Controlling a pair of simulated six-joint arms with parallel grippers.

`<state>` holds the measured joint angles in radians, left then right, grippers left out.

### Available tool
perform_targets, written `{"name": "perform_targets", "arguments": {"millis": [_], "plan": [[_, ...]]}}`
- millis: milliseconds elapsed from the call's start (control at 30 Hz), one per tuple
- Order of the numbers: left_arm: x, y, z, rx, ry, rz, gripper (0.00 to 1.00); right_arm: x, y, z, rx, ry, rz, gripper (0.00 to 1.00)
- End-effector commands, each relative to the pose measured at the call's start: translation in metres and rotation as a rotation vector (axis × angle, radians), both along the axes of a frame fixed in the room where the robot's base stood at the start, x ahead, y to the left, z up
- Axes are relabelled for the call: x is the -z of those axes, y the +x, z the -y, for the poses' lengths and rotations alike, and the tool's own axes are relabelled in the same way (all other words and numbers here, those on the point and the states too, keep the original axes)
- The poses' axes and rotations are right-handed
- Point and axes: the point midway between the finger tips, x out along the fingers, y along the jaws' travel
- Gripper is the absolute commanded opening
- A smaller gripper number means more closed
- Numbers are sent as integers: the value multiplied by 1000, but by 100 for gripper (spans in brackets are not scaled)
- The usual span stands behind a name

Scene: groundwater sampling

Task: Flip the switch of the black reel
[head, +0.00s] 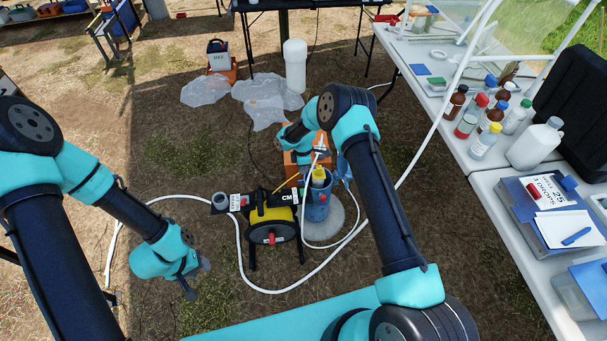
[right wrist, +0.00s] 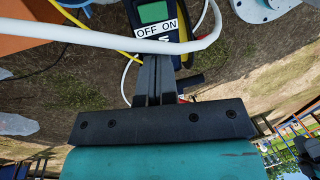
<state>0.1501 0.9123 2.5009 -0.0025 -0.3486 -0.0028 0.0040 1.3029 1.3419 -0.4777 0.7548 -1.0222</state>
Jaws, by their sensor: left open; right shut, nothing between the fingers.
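The black reel (head: 272,232) stands on legs on the ground in the middle of the head view. It has a yellow top, a red hub and a "CM" label. My right gripper (head: 320,157) is shut and empty, behind and above the reel, by the blue pipe (head: 317,207). In the right wrist view its closed fingers (right wrist: 160,62) point at a dark panel with a green block and an "OFF ON" label (right wrist: 157,29). I cannot tell whether this panel belongs to the reel; no switch lever is clear. My left gripper (head: 192,284) is open and empty, low at the left, apart from the reel.
A white hose (head: 240,255) loops around the reel; a white hose (right wrist: 80,36) also crosses near my right fingertips. A yellow cable (right wrist: 100,40) runs close by. An orange case (head: 298,165) stands behind the pipe. Tables with bottles (head: 483,142) line the right.

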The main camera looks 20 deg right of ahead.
Motion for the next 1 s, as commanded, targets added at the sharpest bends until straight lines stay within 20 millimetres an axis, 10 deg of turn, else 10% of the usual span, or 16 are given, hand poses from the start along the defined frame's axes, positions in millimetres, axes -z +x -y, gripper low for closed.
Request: {"name": "perform_targets", "arguments": {"millis": [700,1000], "plan": [[0,0,0,0,0,0,43,112,-22,-3,1,0,0,0],[0,0,0,0,0,0,43,125,-24,-3,1,0,1,0]]}}
